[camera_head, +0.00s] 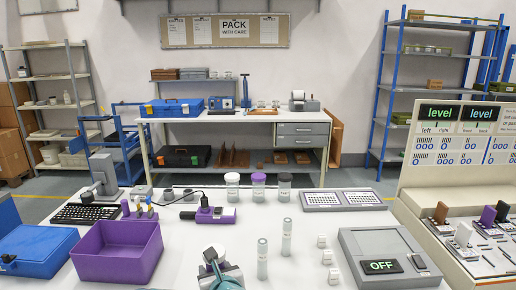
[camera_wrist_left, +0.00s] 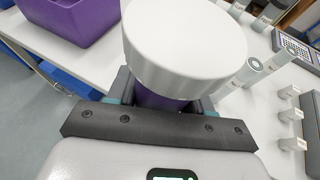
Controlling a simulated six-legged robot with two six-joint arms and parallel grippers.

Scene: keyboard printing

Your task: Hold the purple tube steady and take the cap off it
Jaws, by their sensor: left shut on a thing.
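The purple tube (camera_wrist_left: 163,101) is in the left wrist view, with a wide white cap (camera_wrist_left: 185,40) on its top. The cap hides most of the tube, and only a short purple band shows below it. My left gripper (camera_wrist_left: 165,108) is shut on the tube just below the cap, with a finger at each side. My right gripper is in neither view.
A purple bin (camera_head: 117,252) and a blue box (camera_head: 38,249) stand at the left. Two slim grey tubes (camera_head: 262,259), small white blocks (camera_head: 328,257) and a grey device reading OFF (camera_head: 385,255) are at the right. Several jars (camera_head: 258,180) stand farther back.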

